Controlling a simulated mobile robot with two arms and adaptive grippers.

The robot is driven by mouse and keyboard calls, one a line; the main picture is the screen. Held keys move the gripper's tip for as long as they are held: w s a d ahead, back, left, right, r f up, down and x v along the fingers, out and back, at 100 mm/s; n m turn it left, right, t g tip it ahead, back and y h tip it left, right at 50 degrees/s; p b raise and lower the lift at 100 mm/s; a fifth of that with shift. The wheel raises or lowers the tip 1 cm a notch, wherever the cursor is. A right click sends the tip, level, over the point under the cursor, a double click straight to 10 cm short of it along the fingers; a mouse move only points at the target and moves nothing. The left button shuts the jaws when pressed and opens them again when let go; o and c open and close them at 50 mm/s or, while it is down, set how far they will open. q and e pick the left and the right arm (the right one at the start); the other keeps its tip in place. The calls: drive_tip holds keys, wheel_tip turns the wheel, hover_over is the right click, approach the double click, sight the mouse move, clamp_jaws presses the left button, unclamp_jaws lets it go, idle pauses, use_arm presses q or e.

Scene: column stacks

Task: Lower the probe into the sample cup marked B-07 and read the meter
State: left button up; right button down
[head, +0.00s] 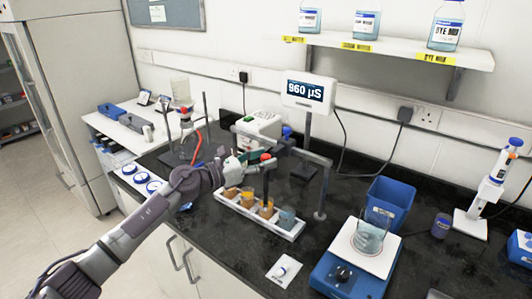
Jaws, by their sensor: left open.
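The meter (305,91) at the back shows 960 µS on its dark screen. A probe (265,177), a dark rod with a red top, hangs upright from a grey stand arm over the row of cups. Several sample cups, some with orange-brown contents (266,207) and one bluish (287,218), stand in a white tray (292,236). I cannot read their marks, so B-07 cannot be picked out. Whether the probe tip is inside a cup is unclear. My left gripper (246,160) is open just left of the probe's top; contact is unclear. My right gripper is out of view.
A glass beaker (371,234) stands on a blue stirrer (346,276) at the right, before a blue bin (388,206). A stand post (320,190) rises right of the tray. Another stand (206,120) holds glassware at the left.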

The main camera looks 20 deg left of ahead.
use_arm(q)
drive_tip(key=shift+w+d, duration=0.4)
drive_tip(key=shift+w, duration=0.05)
clamp_jaws()
